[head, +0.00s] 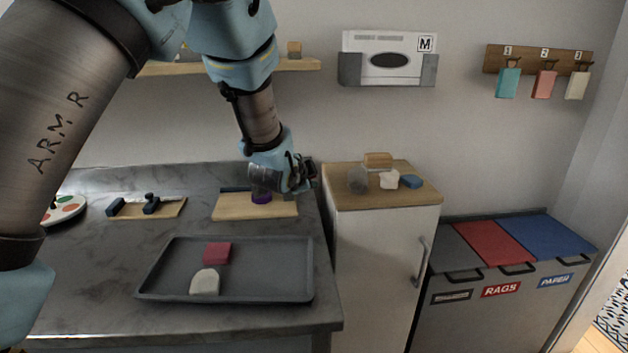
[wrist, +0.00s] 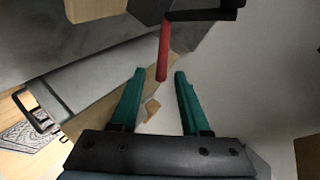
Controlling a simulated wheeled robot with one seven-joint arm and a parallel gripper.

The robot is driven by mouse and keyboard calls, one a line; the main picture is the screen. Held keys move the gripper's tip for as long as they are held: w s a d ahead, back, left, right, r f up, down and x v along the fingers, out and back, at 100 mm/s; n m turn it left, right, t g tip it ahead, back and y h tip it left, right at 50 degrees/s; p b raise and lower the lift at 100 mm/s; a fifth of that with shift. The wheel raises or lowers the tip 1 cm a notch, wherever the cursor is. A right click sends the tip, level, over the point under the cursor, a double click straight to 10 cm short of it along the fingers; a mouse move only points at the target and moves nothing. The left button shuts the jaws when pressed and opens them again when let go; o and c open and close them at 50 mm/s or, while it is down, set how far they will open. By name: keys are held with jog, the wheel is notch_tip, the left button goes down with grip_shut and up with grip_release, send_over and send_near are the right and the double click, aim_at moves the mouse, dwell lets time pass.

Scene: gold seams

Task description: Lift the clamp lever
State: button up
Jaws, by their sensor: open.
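The clamp lever shows in the wrist view as a dark arm with a red handle (wrist: 163,50). The handle points down the picture, and its end appears between my gripper's teal fingertips (wrist: 160,73). The fingers stand apart on either side, with no clear contact; I cannot tell the exact depth between them. In the head view my gripper (head: 302,173) is over the right end of the counter, by a wooden board (head: 230,208) with a purple piece (head: 261,198) on it. My wrist hides the lever there.
A dark tray (head: 255,283) with a red square (head: 217,253) and a pale piece (head: 205,282) lies in front. A wooden-topped cabinet (head: 345,198) with small objects stands right of the counter. A board (head: 170,208) with dark blue items lies left.

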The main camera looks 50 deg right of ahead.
jog(key=shift+v, duration=2.3)
jog(key=w+a+n+y+p, duration=0.2)
jog(key=w+a+n+y, duration=0.35)
jog(key=a, duration=0.95)
jog(key=w+a+n+y+p, duration=0.15)
jog(key=w+a+n, duration=0.6)
jog(key=a, duration=0.75)
jog(key=s+a+r+n+g+y+p, duration=0.1)
jog(key=s+a+n, duration=0.3)
jog(key=a, duration=0.8)
jog(key=s+a+r+n+g+y+p, duration=0.1)
jog(key=s+a+n+g+y, duration=0.2)
jog(key=a, duration=1)
jog(key=s+n, duration=0.2)
jog(key=n, duration=0.1)
jog(key=shift+s+r, duration=0.2)
jog(key=shift+r, duration=0.1)
